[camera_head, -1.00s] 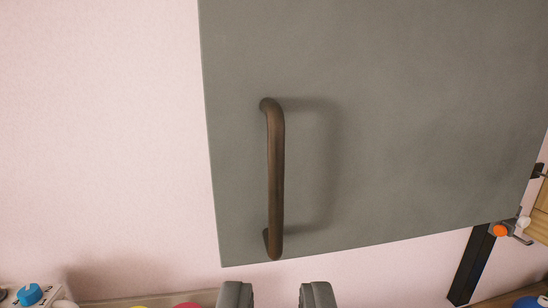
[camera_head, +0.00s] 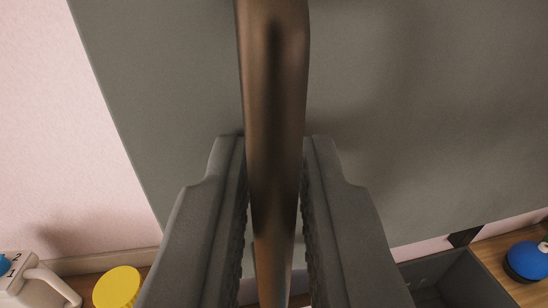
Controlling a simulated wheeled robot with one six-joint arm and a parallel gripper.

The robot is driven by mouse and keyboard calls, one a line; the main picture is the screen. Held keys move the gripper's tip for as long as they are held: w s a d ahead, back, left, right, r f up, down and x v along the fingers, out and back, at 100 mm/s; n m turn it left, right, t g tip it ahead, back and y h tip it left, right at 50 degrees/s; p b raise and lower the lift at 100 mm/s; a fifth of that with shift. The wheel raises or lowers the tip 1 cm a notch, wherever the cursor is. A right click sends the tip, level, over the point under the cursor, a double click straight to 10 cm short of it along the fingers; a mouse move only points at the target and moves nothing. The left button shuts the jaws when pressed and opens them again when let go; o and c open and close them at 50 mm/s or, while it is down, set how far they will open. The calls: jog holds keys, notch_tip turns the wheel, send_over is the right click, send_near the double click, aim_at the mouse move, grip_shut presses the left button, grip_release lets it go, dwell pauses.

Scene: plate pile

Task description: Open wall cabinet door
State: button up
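A grey wall cabinet door (camera_head: 400,110) fills most of the view. A vertical brown bar handle (camera_head: 273,110) on it runs down the middle of the picture, very near the camera. My gripper (camera_head: 273,150) has one finger on each side of the handle, with the bar between the ribbed pads. Whether the pads press on the bar cannot be told. The handle's top end is out of view and its lower part runs down between the fingers. The door's left edge shows against the pink wall, and the door looks closed.
Below the door are a white object with a loop handle (camera_head: 55,287), a yellow round thing (camera_head: 117,288), a dark grey open box (camera_head: 455,283) and a blue round object (camera_head: 527,261). The pink wall (camera_head: 50,130) at left is bare.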

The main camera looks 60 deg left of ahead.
grip_shut()
jog(key=shift+d, duration=0.1)
